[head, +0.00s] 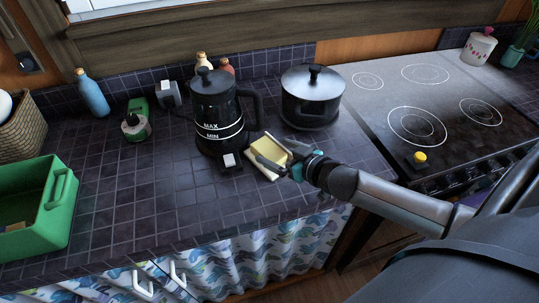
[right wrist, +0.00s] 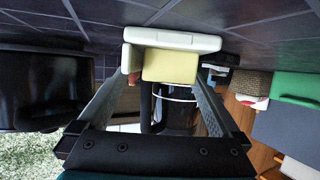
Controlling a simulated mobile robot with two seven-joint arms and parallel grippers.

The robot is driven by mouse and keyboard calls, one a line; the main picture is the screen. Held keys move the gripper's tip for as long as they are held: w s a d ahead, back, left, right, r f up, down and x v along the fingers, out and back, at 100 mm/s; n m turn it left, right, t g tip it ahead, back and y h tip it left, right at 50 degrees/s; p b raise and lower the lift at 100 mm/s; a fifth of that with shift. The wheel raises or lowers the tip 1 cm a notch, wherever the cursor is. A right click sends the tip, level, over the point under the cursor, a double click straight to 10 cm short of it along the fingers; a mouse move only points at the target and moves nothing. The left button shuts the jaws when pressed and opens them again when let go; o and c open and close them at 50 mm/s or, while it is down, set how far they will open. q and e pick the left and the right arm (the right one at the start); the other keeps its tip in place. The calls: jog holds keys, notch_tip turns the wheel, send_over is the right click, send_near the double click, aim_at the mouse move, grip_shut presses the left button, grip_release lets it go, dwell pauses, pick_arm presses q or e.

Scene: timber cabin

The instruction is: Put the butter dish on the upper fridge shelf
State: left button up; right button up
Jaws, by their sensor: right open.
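The butter dish (head: 263,172) is a white dish with a yellow block of butter (head: 268,147) on it. It stands on the dark tiled counter, just right of the black kettle-like pot. My right gripper (head: 277,158) comes in from the right and is open at the dish. In the right wrist view the dish (right wrist: 190,41) and its butter (right wrist: 169,67) show beyond and between the two spread fingers (right wrist: 163,78). I cannot tell whether a finger touches it. My left gripper is not in view. No fridge or shelf shows.
A black pot marked MAX and MIN (head: 216,110) stands close left of the dish, and a lidded black pot (head: 312,98) behind it. A green crate (head: 38,215) is at far left. The stove (head: 425,105) is right. The front middle counter is clear.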

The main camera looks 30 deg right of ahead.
aim_at(267, 147)
jog(key=shift+x, duration=1.5)
jog(key=c, duration=1.4)
jog(key=shift+r, duration=0.1)
jog(key=shift+c, duration=0.4)
